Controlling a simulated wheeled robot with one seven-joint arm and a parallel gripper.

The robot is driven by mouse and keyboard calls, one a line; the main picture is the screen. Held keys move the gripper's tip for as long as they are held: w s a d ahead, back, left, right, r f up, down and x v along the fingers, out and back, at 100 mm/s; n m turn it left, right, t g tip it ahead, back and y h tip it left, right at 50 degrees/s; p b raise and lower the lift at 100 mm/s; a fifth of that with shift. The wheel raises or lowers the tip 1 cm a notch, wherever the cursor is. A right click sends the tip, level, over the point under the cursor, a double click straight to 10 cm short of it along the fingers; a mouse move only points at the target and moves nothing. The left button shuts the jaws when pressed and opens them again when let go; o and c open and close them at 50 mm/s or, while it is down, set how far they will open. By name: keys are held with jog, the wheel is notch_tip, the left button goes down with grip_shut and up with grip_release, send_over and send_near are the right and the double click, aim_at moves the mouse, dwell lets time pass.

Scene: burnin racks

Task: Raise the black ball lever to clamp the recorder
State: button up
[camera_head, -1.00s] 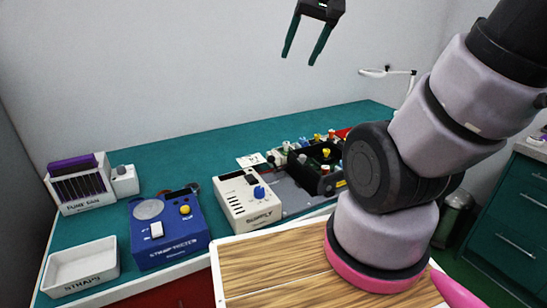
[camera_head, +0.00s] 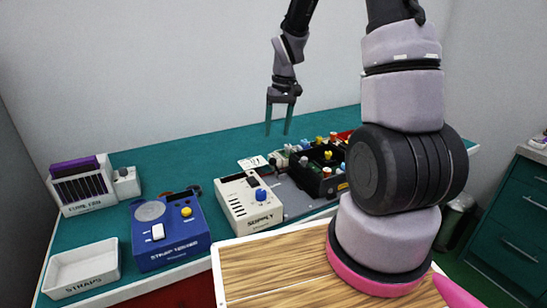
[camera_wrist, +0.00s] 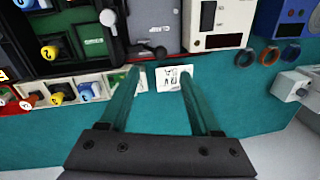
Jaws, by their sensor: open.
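My gripper (camera_head: 278,132) is open and empty, pointing down above the back of the green bench. In the wrist view, my gripper (camera_wrist: 160,74) has its two green fingers apart over a white card with a drawing (camera_wrist: 173,79). A small black knob (camera_head: 272,162), perhaps the ball lever, stands behind the supply box and below the fingers. A black case with coloured knobs (camera_head: 325,183) stands to the right; I cannot tell which part is the recorder.
The white supply box (camera_head: 238,207) with a blue knob stands left of the black case. A blue strap tester (camera_head: 172,243), a white straps bin (camera_head: 83,268) and a slotted rack (camera_head: 82,188) are farther left. The bench's back strip (camera_head: 190,148) is clear.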

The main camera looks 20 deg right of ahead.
jog(key=f, duration=0.3)
jog(key=a+f, duration=0.1)
jog(key=f, duration=0.6)
jog(key=shift+a+f, duration=0.15)
jog(key=shift+a, duration=0.05)
grip_shut()
dwell(1.1)
